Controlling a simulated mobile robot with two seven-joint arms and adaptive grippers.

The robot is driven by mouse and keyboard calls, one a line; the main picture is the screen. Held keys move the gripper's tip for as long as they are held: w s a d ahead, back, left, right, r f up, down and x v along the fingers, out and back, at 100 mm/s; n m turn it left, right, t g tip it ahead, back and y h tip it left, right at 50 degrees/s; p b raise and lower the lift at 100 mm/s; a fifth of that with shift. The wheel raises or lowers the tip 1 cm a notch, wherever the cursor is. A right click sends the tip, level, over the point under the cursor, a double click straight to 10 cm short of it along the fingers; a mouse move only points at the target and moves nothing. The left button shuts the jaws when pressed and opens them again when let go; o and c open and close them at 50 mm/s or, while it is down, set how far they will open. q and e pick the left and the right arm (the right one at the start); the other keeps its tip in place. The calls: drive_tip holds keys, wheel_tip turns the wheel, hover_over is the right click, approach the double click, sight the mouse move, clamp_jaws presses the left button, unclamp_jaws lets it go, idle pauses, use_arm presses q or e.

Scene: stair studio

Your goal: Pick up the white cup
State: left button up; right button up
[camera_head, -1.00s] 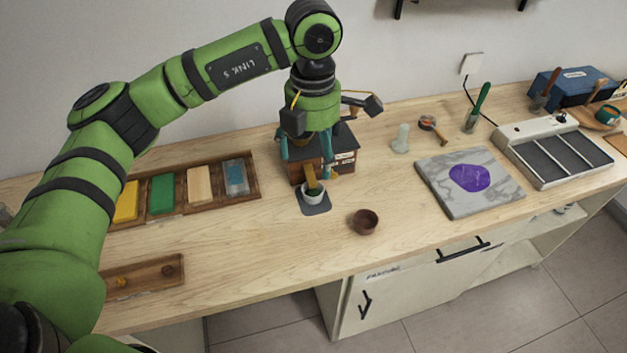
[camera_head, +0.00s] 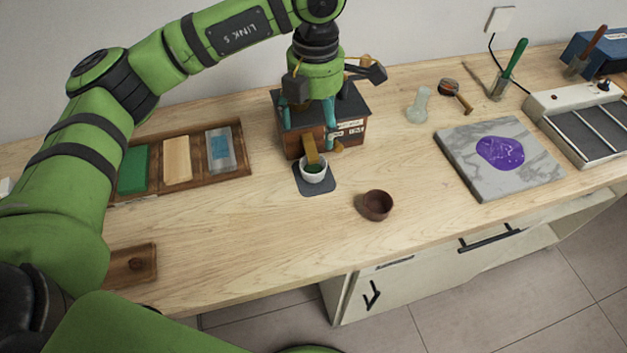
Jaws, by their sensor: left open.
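The white cup (camera_head: 313,172) stands upright on a small dark mat (camera_head: 325,189) in front of a wooden box with a dark top (camera_head: 348,106). My left gripper (camera_head: 305,112) is open and points down over the box, above and behind the cup. It is apart from the cup, and its fingertips are partly hard to make out against the box. My right gripper is not in view.
A small brown bowl (camera_head: 376,205) stands to the right of the cup. A marble slab (camera_head: 467,180) with a purple patch lies further right. A wooden tray (camera_head: 243,160) of coloured blocks is at left. The table front between is clear.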

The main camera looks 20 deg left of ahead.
sight(313, 156)
use_arm(q)
wheel_tip(313, 156, down, 4)
drive_tip(key=shift+w+a+r+p, duration=0.1)
drive_tip(key=shift+w+p, duration=0.05)
drive_tip(key=shift+p, duration=0.65)
wheel_tip(313, 156, down, 3)
drive_tip(key=shift+f+p, duration=0.1)
drive_tip(key=shift+p, duration=0.35)
drive_tip(key=shift+f, duration=0.25)
drive_tip(key=shift+f+p, duration=0.35)
drive_tip(key=shift+p, duration=0.15)
wheel_tip(313, 156, down, 4)
drive_tip(key=shift+a+r+p, duration=0.1)
drive_tip(key=shift+r+p, duration=0.1)
drive_tip(key=shift+p, duration=0.65)
drive_tip(key=shift+f, duration=0.45)
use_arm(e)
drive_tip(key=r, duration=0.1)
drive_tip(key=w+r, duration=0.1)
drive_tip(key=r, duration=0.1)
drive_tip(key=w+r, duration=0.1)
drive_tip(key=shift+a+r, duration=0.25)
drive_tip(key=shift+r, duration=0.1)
use_arm(q)
drive_tip(key=c, duration=1.3)
